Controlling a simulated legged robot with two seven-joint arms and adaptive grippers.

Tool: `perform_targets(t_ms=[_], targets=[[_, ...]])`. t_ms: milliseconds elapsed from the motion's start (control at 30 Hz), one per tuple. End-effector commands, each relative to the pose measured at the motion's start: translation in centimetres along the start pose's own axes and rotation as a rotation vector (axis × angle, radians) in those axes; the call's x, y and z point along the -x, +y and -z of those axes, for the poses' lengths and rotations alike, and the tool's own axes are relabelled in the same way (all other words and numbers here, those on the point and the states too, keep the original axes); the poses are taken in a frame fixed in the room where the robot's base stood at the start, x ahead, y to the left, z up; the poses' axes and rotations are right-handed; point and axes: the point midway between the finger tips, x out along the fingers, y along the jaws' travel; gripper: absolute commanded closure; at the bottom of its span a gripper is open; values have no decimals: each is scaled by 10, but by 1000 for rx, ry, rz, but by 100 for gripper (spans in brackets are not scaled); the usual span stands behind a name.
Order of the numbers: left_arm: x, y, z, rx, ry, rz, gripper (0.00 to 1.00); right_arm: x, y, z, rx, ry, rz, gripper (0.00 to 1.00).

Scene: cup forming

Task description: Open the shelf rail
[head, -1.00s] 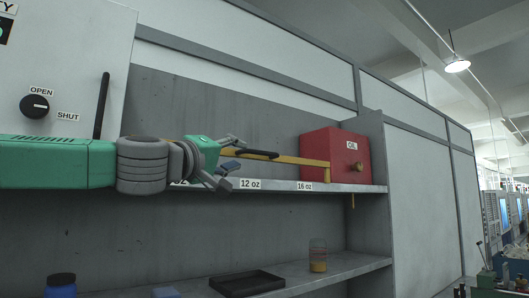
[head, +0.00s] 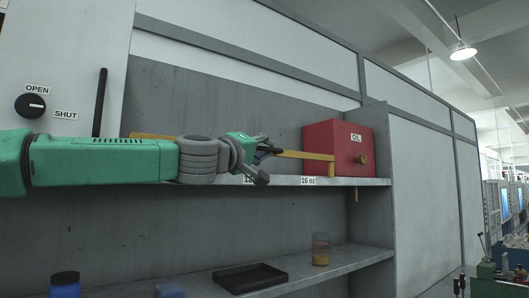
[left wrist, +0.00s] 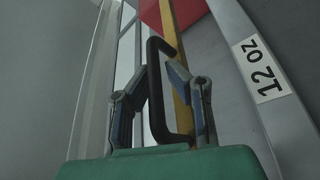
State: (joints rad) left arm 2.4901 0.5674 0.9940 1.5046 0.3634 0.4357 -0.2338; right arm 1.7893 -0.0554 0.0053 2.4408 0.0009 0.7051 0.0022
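The yellow shelf rail (head: 306,156) runs along the upper shelf in the head view, its right end bent down in front of the red oil box. In the left wrist view the rail (left wrist: 181,100) passes behind a black bracket-shaped handle (left wrist: 156,105). My left gripper (head: 268,152) is at the rail and hides the handle in the head view. In the left wrist view its fingers (left wrist: 156,72) are apart, one on each side of the handle; I cannot tell whether either touches it. My right gripper is in no view.
The red oil box (head: 333,150) stands on the upper shelf (head: 360,182) at the right. A black tray (head: 250,278) and a small jar (head: 320,249) stand on the lower shelf. A dark vertical handle (head: 100,102) and an OPEN/SHUT knob (head: 30,105) are on the left panel.

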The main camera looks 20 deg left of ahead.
Motion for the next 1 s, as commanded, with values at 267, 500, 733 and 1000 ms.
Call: perform_targets(t_ms=[267,500,733,1000], targets=[[-3,-6,-3,-2,1,13,81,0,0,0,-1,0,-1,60],[-1,-6,0,0,3,10,69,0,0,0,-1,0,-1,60],[8,-5,1,0,3,9,69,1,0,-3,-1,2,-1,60],[58,-4,-2,-1,2,8,69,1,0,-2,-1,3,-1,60]])
